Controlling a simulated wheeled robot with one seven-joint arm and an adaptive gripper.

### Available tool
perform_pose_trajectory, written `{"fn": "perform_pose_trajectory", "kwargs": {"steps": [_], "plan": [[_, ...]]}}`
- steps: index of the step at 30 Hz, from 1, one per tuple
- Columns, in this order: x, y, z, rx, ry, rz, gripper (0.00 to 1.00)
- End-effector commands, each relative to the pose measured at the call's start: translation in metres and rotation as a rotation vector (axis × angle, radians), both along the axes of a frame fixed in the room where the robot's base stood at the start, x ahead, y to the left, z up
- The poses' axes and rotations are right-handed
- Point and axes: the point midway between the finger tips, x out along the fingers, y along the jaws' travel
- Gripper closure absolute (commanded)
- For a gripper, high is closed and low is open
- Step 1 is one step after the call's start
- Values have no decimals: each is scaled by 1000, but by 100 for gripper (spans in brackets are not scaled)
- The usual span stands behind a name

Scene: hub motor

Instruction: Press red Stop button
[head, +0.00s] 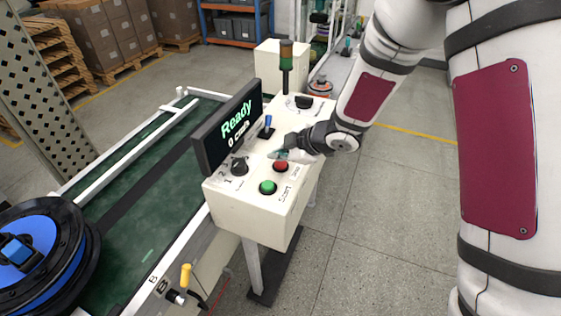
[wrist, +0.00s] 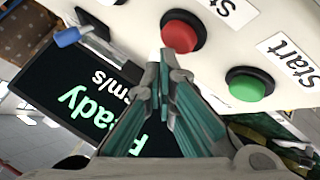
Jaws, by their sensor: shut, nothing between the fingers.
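The red Stop button (head: 280,166) sits on the top face of the cream control box (head: 250,206), behind the green Start button (head: 268,187). In the wrist view the red button (wrist: 182,32) is at the top centre, and the green button (wrist: 248,84) is to its right. My gripper (head: 281,154) is just above and behind the red button in the head view. In the wrist view its closed fingertips (wrist: 168,60) overlap the lower edge of the red button. I cannot tell whether they touch it. The fingers hold nothing.
A screen (head: 228,125) reading "Ready" stands along the box's left side. A rotary knob (head: 240,166), a blue-tipped lever (head: 268,122) and a signal light (head: 286,62) are also on the box. A conveyor (head: 122,215) with a blue-and-black hub (head: 38,258) lies left. Floor at right is clear.

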Motion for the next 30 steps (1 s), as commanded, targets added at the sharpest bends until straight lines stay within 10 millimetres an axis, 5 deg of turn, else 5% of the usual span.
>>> {"fn": "perform_pose_trajectory", "kwargs": {"steps": [14,30], "plan": [[0,0,8,0,0,0,100],[-1,0,54,0,-1,-1,100]]}}
